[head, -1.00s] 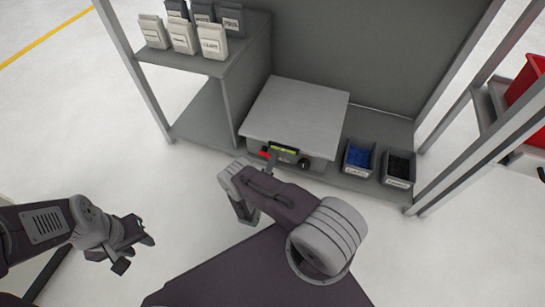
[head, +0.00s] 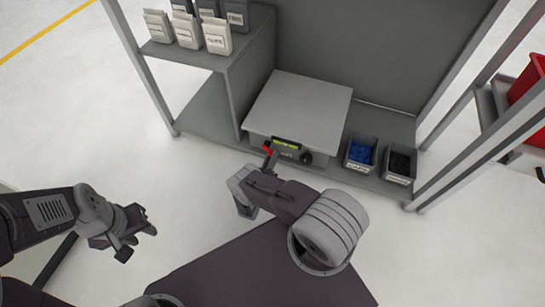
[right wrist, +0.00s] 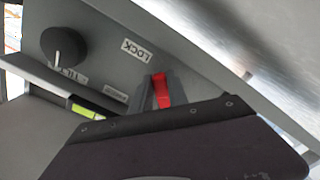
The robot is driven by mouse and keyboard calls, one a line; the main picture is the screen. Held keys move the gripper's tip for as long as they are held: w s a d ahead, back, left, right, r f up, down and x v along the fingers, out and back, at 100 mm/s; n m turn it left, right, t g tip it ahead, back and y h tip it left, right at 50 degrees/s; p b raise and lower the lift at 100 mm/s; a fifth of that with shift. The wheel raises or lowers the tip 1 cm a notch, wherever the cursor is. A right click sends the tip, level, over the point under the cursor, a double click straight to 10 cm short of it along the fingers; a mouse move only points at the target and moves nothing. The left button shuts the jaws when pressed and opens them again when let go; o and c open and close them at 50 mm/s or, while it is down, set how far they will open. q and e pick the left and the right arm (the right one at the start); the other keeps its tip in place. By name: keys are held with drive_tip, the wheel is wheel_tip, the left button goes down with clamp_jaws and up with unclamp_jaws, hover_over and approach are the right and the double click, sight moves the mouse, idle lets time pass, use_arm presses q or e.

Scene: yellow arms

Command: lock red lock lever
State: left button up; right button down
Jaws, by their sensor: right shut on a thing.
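The red lock lever (head: 267,149) sits on the front face of a grey box-shaped device (head: 300,108) on the shelf. In the right wrist view the red lever (right wrist: 161,90) lies between the grey fingers of my right gripper (right wrist: 158,94), which is shut on it. A LOCK label (right wrist: 136,50) is on the panel near the lever. My right gripper (head: 270,160) also shows at the device's front left in the head view, with its tips partly hidden. My left gripper (head: 138,238) is open and empty, over the floor at the left.
The device's front has a black knob (head: 306,158) and a yellow-green display (head: 286,145). A bin of blue parts (head: 359,154) and a bin of black parts (head: 399,166) stand to its right. Several pouches (head: 216,36) stand on the upper left shelf. Open floor lies in front.

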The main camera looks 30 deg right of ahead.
idle(0.4)
drive_tip(key=c, duration=1.6)
unclamp_jaws()
drive_tip(key=shift+o, duration=0.2)
drive_tip(key=p+v, duration=0.3)
drive_tip(key=v, duration=0.6)
